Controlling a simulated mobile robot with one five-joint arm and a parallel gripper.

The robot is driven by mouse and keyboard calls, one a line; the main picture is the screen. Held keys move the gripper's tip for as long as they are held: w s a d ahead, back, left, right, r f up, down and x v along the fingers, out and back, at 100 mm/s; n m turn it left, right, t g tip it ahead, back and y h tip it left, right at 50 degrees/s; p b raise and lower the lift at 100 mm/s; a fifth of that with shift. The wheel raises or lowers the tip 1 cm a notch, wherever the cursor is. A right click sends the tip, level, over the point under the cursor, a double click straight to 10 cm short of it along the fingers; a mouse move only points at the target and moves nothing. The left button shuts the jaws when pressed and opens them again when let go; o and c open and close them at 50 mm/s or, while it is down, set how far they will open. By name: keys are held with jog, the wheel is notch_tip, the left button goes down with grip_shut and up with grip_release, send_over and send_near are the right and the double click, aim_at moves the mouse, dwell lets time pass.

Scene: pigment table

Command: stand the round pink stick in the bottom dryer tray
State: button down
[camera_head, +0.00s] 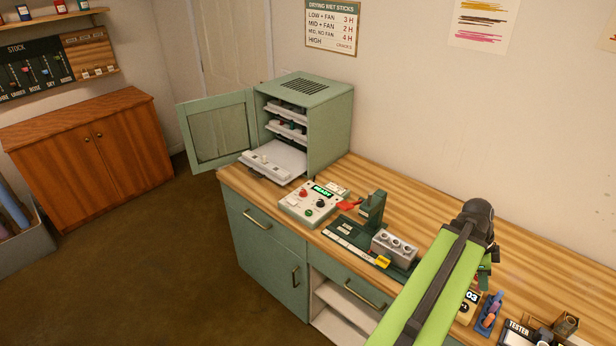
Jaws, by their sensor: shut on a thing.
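The green dryer (332,120) stands at the back left end of the workbench with its door (219,130) swung open to the left. Its bottom tray (285,160) is pulled out and carries a pale holder strip along its front. Two trays above it sit further in, with small dark items on them. My gripper (485,277) hangs below my wrist over the right part of the bench, partly hidden by my arm. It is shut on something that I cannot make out. I cannot identify the round pink stick for certain.
A control box (312,202) with a lit READY display stands before the dryer. A dark green press (372,208) and a grey block with round holes (394,248) stand mid-bench. A blue rack (487,325) with coloured sticks and a TESTER box (517,335) are at front right. The back strip is clear.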

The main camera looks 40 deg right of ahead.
dwell(0.4)
jog(key=w+d+n, duration=0.2)
jog(key=w+d, duration=0.2)
jog(key=shift+w+r+n+t+h+p, duration=0.1)
jog(key=shift+r+n+t+h+p, duration=0.2)
jog(key=shift+r+n+h+p, duration=0.1)
